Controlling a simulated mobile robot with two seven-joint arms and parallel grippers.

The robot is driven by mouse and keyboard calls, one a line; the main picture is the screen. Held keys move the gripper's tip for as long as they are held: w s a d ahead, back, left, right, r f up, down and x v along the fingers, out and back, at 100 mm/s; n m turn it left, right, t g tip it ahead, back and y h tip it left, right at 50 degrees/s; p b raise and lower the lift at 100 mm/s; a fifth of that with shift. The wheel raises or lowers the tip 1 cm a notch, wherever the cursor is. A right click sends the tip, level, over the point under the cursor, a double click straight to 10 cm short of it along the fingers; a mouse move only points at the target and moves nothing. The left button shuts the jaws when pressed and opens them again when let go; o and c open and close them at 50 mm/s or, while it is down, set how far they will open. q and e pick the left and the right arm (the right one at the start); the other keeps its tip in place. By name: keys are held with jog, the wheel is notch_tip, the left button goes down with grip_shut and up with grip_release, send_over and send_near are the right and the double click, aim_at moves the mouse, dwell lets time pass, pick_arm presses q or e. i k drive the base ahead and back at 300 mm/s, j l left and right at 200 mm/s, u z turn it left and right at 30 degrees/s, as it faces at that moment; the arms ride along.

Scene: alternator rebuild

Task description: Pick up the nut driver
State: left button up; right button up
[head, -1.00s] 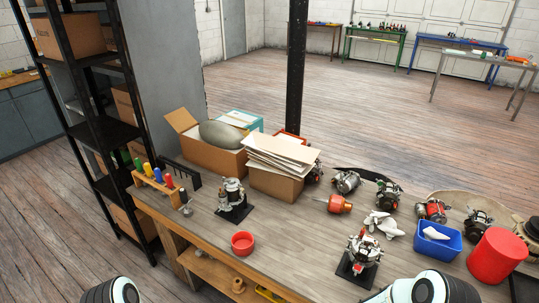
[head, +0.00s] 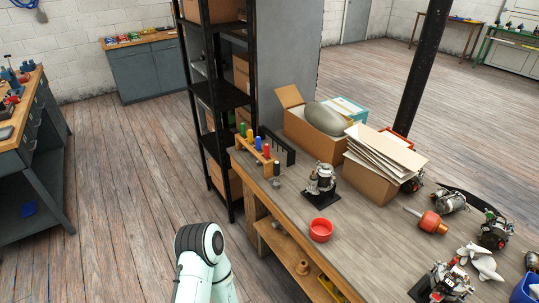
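A wooden rack (head: 254,153) stands at the left end of the workbench. A white and black link of my arm shows at the bottom, left of the bench. Neither of my grippers is in view.
A red bowl (head: 320,230) and an alternator on a black stand (head: 321,184) sit near the rack. Cardboard boxes (head: 370,181) stand behind. A black shelf unit (head: 228,100) is close behind the rack. The floor (head: 120,190) left of the bench is clear.

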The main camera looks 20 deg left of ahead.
aim_at(266, 147)
jog(key=i+j+z, duration=0.1)
jog(key=j+z, duration=0.4)
jog(key=z, duration=0.25)
jog(key=j+z, duration=0.5)
jog(key=j, duration=0.35)
jog(key=k+j+z, duration=0.2)
jog(key=j, duration=0.3)
jog(key=k+j, duration=0.1)
jog(key=j, duration=0.95)
jog(key=i+z, duration=0.05)
